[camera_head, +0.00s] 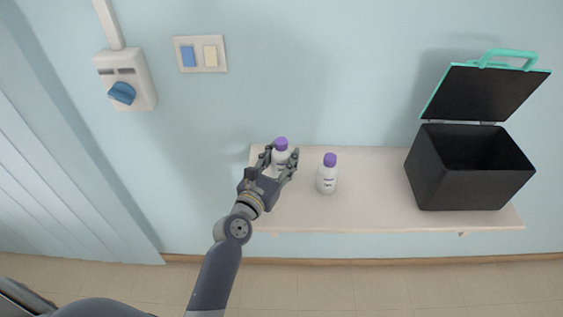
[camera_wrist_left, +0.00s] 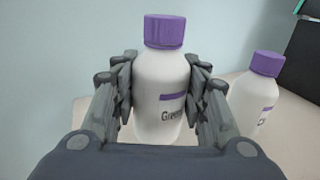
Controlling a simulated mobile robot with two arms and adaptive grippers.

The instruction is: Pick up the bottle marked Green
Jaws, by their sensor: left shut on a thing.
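The bottle marked Green (camera_wrist_left: 160,90) is white with a purple cap and a purple band, and its label is partly covered. In the head view the same bottle (camera_head: 281,156) stands upright at the left end of the shelf. My left gripper (camera_head: 282,163) has a finger on each side of it and is shut on its body. The fingers also show in the left wrist view (camera_wrist_left: 160,88). I cannot tell whether the bottle's base still touches the shelf. My right gripper is not in view.
A second white bottle with a purple cap (camera_head: 327,175) stands close to the right on the shelf (camera_head: 375,205). A black box (camera_head: 440,180) with its lid open stands at the right end. The wall (camera_head: 340,80) is right behind. Shelf between second bottle and box is clear.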

